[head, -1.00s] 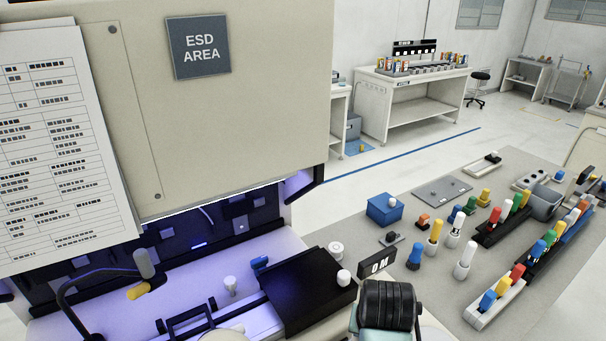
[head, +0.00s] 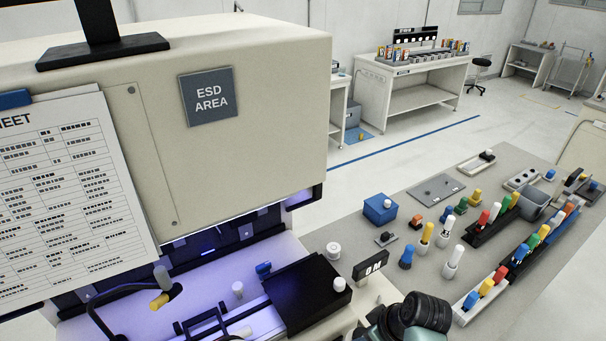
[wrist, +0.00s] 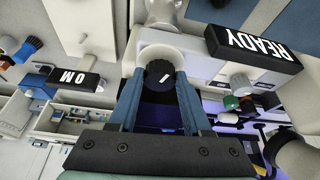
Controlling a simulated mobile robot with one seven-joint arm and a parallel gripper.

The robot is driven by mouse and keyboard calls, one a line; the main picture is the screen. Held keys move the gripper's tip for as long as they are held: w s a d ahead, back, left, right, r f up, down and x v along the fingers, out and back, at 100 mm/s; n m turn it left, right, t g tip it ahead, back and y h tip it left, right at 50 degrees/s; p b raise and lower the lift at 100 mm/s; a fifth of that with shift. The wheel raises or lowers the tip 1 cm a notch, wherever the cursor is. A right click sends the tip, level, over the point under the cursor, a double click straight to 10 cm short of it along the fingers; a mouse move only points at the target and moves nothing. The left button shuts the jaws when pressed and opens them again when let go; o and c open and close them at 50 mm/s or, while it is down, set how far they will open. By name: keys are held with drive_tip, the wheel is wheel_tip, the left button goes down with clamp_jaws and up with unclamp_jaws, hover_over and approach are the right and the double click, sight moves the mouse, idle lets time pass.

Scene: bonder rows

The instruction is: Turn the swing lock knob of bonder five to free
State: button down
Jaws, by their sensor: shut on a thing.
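In the wrist view a dark round knob (wrist: 159,74) with a white pointer mark sits in front of a white round mount. My gripper (wrist: 160,80) has one blue-grey finger on each side of the knob and is shut on it. The pointer mark lies slanted, nearly sideways in the picture. No wording for the knob's positions is readable. The bonder (head: 250,160) is the large cream machine at left in the head view. No bonder number is readable. My gripper and the held knob cannot be made out in the head view.
A black READY sign (wrist: 254,52) is close to the right finger in the wrist view. A black sign (head: 371,266) stands beside the bonder in the head view. The grey bench (head: 440,205) at right holds several bottles and racks. A lit work area lies under the hood.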

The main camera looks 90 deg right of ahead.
drive_tip(key=shift+s+d+n+t+y+p, duration=0.1)
drive_tip(key=shift+n+t+y+p, duration=0.15)
drive_tip(key=shift+n, duration=0.65)
drive_tip(key=shift+d+n+t+y+p, duration=0.1)
drive_tip(key=shift+n+t+y, duration=0.2)
drive_tip(key=shift+n, duration=0.6)
drive_tip(key=shift+c, duration=1.7)
unclamp_jaws()
drive_tip(key=shift+r, duration=0.1)
